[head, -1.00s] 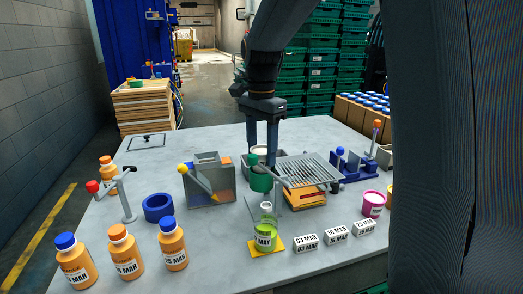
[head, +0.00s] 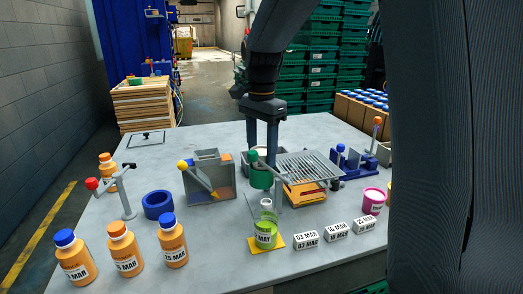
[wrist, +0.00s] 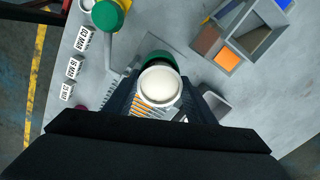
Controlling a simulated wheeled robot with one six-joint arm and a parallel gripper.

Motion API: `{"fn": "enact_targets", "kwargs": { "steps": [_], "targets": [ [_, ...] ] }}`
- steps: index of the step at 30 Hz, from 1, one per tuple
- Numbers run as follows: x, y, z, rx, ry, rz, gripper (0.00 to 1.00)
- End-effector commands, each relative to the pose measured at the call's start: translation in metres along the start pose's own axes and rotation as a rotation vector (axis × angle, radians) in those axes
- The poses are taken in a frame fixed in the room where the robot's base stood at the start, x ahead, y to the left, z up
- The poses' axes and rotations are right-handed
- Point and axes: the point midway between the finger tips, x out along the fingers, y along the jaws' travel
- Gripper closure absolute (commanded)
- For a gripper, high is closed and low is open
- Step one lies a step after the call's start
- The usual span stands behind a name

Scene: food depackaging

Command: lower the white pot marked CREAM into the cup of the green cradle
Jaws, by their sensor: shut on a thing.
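The green cup of the cradle (wrist: 155,57) shows as a dark green edge just beyond the pot. The pot covers much of the cup, and I cannot tell how much height is between them. The CREAM marking is not visible.
A slatted rack (head: 308,167) is close on the right, and a grey divided box (head: 208,183) on the left. A lime bottle (head: 265,235) and white date blocks (head: 306,239) stand nearer the front.

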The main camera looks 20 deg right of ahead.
Motion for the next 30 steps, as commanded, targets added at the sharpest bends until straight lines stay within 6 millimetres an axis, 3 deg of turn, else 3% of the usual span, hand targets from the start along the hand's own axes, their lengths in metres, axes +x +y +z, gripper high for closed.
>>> {"fn": "enact_targets", "kwargs": {
  "steps": [26,27,30],
  "targets": [
    [0.0094,0.0,0.0,0.0,0.0,0.0,0.75],
    [0.0094,0.0,0.0,0.0,0.0,0.0,0.48],
    [0.0093,0.0,0.0,0.0,0.0,0.0,0.32]
  ]
}}
